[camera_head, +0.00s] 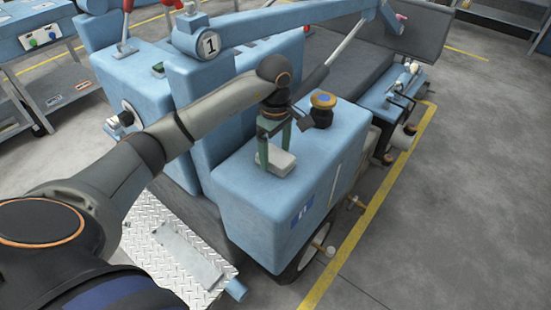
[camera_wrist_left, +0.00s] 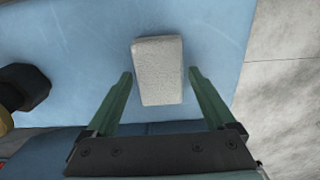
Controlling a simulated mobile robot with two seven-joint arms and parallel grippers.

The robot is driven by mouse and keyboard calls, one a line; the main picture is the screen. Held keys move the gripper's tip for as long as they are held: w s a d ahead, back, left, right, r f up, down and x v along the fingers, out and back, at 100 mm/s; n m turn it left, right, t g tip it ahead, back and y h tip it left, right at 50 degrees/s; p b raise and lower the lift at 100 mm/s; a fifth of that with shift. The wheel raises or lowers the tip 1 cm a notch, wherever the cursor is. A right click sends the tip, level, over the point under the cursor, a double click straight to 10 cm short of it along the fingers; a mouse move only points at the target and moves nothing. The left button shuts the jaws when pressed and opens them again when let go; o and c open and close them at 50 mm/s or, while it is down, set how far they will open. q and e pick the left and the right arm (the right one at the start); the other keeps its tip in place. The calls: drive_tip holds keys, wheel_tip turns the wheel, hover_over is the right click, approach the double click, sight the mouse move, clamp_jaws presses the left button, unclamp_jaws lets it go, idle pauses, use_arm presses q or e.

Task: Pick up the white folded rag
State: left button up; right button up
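The white folded rag (camera_head: 276,160) lies flat on top of the blue machine's front block (camera_head: 235,172). It also shows in the left wrist view as a pale rectangle (camera_wrist_left: 159,70). My left gripper (camera_head: 273,150) is over the rag with its green fingers pointing down. In the left wrist view the fingers (camera_wrist_left: 160,75) are wide apart, one on each side of the rag's lower part, with gaps on both sides. Whether the tips are level with the rag or above it, I cannot tell. My right gripper is in neither view.
A black and yellow cap (camera_head: 322,108) stands on the block close behind the gripper. A blue arm marked 1 (camera_head: 211,44) crosses behind it. The block's edge drops to the grey floor on the right. A blue cart (camera_head: 42,55) stands at the far left.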

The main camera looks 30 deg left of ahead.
sight(276, 155)
use_arm(q)
drive_tip(key=c, duration=1.1)
drive_tip(key=shift+o, duration=0.2)
drive_tip(key=shift+r, duration=0.15)
drive_tip(key=shift+r, duration=0.3)
wheel_tip(276, 155, up, 2)
drive_tip(key=shift+w+r, duration=0.1)
drive_tip(key=shift+r, duration=0.15)
drive_tip(key=s+r, duration=0.9)
drive_tip(key=s, duration=0.5)
drive_tip(key=shift+s+a+r, duration=0.15)
drive_tip(key=shift+a+r, duration=0.1)
drive_tip(key=shift+r, duration=0.1)
